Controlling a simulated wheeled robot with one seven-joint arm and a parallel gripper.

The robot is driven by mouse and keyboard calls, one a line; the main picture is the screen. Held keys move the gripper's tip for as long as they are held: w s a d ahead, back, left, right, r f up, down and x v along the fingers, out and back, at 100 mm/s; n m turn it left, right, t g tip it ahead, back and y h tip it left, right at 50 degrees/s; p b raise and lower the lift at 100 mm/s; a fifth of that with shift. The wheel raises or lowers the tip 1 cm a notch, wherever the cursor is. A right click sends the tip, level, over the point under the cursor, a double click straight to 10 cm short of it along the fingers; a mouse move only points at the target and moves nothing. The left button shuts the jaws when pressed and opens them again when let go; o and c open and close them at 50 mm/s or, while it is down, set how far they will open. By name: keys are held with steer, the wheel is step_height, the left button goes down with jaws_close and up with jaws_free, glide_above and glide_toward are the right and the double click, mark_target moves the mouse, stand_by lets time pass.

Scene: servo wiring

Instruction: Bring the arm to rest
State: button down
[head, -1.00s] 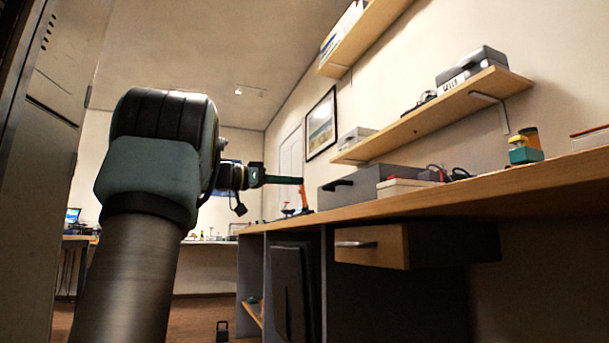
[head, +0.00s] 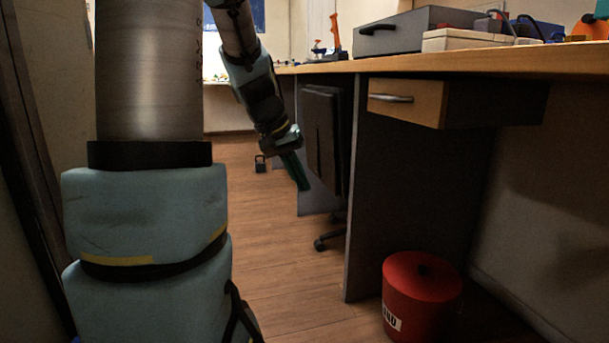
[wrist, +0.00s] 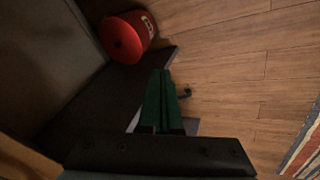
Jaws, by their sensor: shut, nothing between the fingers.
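My gripper (head: 297,172) hangs low in the head view, pointing down toward the floor in front of the workbench. Its two green fingers are together and hold nothing. In the wrist view my gripper (wrist: 162,85) also shows its green fingers side by side, shut and empty. My arm is folded downward, clear of the bench top, with the dark chair back close to the right of the fingers.
The workbench (head: 480,65) has a partly open drawer (head: 405,100). A red bin (head: 420,290) stands on the floor below, and also shows in the wrist view (wrist: 122,40). A chair (head: 322,140) is tucked at the bench. The wooden floor (head: 280,270) in front is open.

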steer(key=s+a+f+y+p, duration=0.2)
steer(key=s+a+f, duration=0.1)
steer(key=s, duration=0.4)
steer(key=s+a+f+y+p, duration=0.2)
steer(key=s+a+f, duration=0.1)
steer(key=s, duration=0.3)
steer(key=w+p+v, duration=0.2)
steer(key=p+v, duration=1)
steer(key=w+d+r+p+v, duration=0.1)
steer(key=w+p+v, duration=0.2)
steer(key=p+v, duration=0.9)
steer(key=w+d+p+v, duration=0.1)
steer(key=w+p+v, duration=0.1)
steer(key=p+v, duration=1.1)
steer(key=shift+w+r+n+g+p, duration=0.35)
steer(key=shift+w+r+n+g, duration=0.05)
steer(key=shift+w, duration=0.05)
